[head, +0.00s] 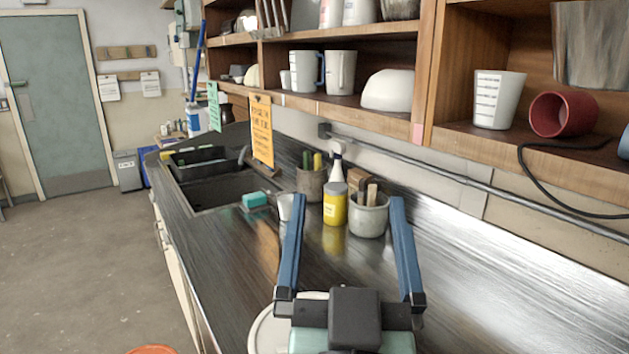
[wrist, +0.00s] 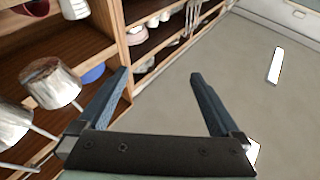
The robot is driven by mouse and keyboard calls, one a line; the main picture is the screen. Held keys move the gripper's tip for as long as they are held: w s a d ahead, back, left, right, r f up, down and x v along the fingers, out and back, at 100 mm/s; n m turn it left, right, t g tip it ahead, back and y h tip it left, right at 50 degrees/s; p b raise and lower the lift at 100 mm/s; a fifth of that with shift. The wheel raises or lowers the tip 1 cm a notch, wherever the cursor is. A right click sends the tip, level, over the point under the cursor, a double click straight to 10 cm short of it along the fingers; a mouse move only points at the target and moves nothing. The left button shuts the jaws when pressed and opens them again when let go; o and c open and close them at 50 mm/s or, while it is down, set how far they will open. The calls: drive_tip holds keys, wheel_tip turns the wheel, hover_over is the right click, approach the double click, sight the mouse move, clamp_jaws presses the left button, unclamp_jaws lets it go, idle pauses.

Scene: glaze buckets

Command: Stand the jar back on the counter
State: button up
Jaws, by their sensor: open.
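My gripper (head: 347,199) is open and empty, its two blue fingers spread above the counter (head: 230,262) in the head view. It also shows open in the wrist view (wrist: 160,74), with nothing between the fingers. A yellow jar (head: 335,206) with a pale label stands upright on the counter beyond the fingers. I cannot tell which one the task means.
A sink (head: 215,183), a spray bottle (head: 337,168), a white cup (head: 286,207) and a crock of tools (head: 311,184) are along the counter. Shelves hold a white jug (head: 499,99) and a bowl (head: 389,90). A round white lid (head: 262,335) is partly hidden.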

drive_tip(key=s+a+r+t, duration=0.1)
drive_tip(key=s+r+t, duration=0.1)
drive_tip(key=r, duration=0.6)
drive_tip(key=s+a+r+t+y, duration=0.1)
drive_tip(key=s+r, duration=0.3)
drive_tip(key=r, duration=0.5)
drive_tip(key=shift+s+a+r+n+t+y, duration=0.15)
drive_tip(key=shift+s+a+n+t+y, duration=0.2)
drive_tip(key=shift+a+t, duration=0.35)
drive_tip(key=shift+d, duration=0.2)
